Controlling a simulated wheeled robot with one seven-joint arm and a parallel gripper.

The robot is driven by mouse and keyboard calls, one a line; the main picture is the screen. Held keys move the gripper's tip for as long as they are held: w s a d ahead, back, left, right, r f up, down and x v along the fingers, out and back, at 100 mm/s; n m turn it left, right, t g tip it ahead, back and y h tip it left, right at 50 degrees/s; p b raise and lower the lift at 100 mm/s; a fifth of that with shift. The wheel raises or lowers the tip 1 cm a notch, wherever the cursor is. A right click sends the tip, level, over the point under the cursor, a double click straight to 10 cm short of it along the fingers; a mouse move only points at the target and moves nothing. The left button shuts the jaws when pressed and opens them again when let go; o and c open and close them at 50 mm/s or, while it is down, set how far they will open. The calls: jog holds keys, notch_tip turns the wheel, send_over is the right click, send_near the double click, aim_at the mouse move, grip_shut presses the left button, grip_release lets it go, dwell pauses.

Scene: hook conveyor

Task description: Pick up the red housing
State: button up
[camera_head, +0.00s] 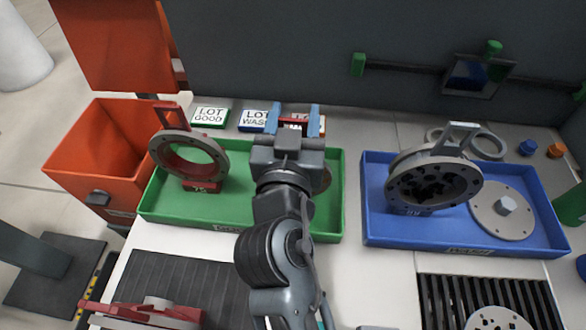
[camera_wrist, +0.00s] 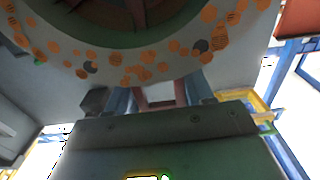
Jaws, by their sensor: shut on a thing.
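My gripper (camera_head: 293,119) is over the back of the green tray (camera_head: 338,200), its two blue fingers shut on a narrow red part (camera_head: 294,122). In the wrist view the fingers close on a reddish handle (camera_wrist: 160,93) beneath a large round flange (camera_wrist: 120,62) with orange hexagon marks. Most of the held housing is hidden behind my arm in the head view; a brownish edge shows beside the wrist. Another red housing (camera_head: 221,161), with a grey ring face and red handle, stands at the tray's left. A further red part (camera_head: 150,312) lies at the bottom left.
A blue tray (camera_head: 375,195) at right holds a dark grey housing (camera_head: 435,182) and a round cover (camera_head: 485,215). An orange bin (camera_head: 85,160) stands at left. Label cards (camera_head: 211,115) line the back. A dark wall rises behind the table.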

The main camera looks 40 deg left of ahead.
grip_shut()
